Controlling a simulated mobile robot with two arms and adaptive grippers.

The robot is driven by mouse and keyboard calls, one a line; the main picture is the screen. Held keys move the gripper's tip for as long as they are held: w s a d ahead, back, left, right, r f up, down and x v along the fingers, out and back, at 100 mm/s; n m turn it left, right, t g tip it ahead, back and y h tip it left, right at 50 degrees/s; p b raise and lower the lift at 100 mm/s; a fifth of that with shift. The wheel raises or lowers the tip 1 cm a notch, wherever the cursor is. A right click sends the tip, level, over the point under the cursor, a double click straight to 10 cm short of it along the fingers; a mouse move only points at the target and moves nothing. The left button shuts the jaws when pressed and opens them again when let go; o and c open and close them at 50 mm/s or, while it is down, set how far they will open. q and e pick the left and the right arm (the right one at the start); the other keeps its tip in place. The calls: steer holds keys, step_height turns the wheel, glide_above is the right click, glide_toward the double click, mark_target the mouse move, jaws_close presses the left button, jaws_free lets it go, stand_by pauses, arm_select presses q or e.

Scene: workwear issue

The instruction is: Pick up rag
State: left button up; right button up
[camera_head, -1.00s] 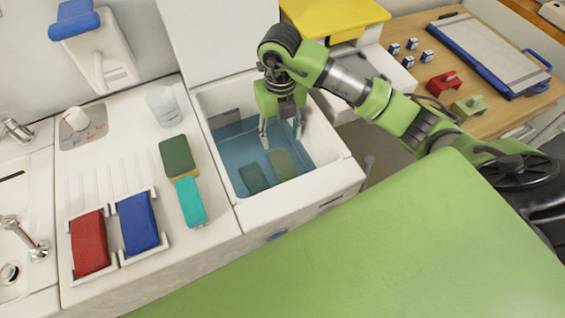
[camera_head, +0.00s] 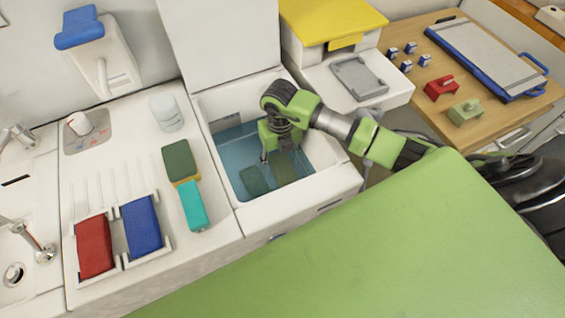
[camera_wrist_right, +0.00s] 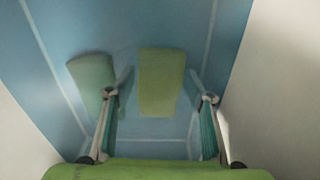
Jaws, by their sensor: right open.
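Two flat pieces lie in the blue water of the open basin (camera_head: 335,187): an olive-yellow one (camera_head: 284,169) on the right and a dark green one (camera_head: 254,181) on the left. I cannot tell for certain which is the rag. My right gripper (camera_head: 281,155) is inside the basin, open and empty, pointing down above the olive piece. In the right wrist view the olive piece (camera_wrist_right: 162,80) shows between the spread fingers, and the dark green piece (camera_wrist_right: 90,78) lies partly behind the left finger. My left gripper is not in view.
Basin walls stand close around my right gripper. On the counter to the left are a green-and-yellow sponge (camera_head: 179,160), a teal block (camera_head: 193,206), and red (camera_head: 94,247) and blue (camera_head: 142,226) blocks in holders. A clear cup (camera_head: 166,112) stands behind them.

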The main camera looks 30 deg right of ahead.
steer(key=c, duration=0.9)
steer(key=shift+r, duration=0.1)
